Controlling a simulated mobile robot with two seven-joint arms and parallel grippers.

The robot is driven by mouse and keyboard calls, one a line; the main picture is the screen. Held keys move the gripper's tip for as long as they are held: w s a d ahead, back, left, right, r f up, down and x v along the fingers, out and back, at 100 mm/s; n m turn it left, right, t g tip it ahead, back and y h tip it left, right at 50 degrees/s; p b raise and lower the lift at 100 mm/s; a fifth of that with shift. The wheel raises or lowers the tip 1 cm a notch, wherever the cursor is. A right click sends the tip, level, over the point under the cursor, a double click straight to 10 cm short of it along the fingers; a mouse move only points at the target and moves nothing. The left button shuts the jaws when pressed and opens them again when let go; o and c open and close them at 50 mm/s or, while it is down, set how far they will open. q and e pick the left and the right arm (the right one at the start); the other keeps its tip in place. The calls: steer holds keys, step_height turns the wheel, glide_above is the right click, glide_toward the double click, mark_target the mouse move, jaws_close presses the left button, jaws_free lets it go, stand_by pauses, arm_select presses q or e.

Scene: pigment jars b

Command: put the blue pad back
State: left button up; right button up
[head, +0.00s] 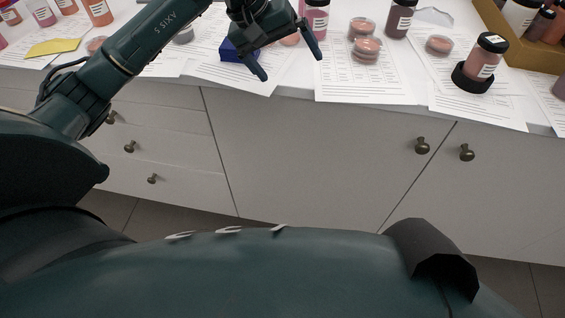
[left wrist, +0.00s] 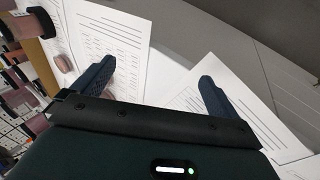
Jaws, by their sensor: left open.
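The blue pad (head: 229,52) lies on white printed sheets near the front edge of the counter in the head view. Part of it is hidden by my left gripper (head: 291,64), which hangs just to its right with its fingers spread. The left gripper is open, with nothing seen between its fingers. In the left wrist view the left gripper (left wrist: 155,86) is over white paper and bare counter, and I cannot make out the pad there. My right gripper is not in view.
Right of the left gripper are stacked round pots (head: 366,47), a jar in a black ring (head: 487,58) and a brown tray (head: 553,53) of jars. A yellow pad (head: 52,47) and jars (head: 98,12) are at left. Cabinet fronts (head: 300,150) drop below the counter edge.

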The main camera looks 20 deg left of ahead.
arm_select(q)
steer(key=s+d+n+t+h, duration=0.3)
steer(key=s+d+n+h, duration=0.35)
steer(key=n, duration=0.65)
steer(key=s+d+n+t+h, duration=0.3)
steer(key=d+n+h, duration=0.65)
steer(key=n, duration=0.35)
steer(key=s+a+f+n+t+y, duration=0.1)
steer(key=a+f+n+t+y, duration=0.45)
steer(key=n, duration=0.85)
steer(key=a+f+n+t+y, duration=0.1)
steer(key=f+n+t+y, duration=0.2)
steer(key=f+n+y, duration=0.7)
steer(key=s+f+n+g, duration=0.6)
steer(key=s+n, duration=0.3)
steer(key=n, duration=0.6)
steer(key=shift+s+a+f+n+y, duration=0.3)
steer(key=shift+s+f+y, duration=0.05)
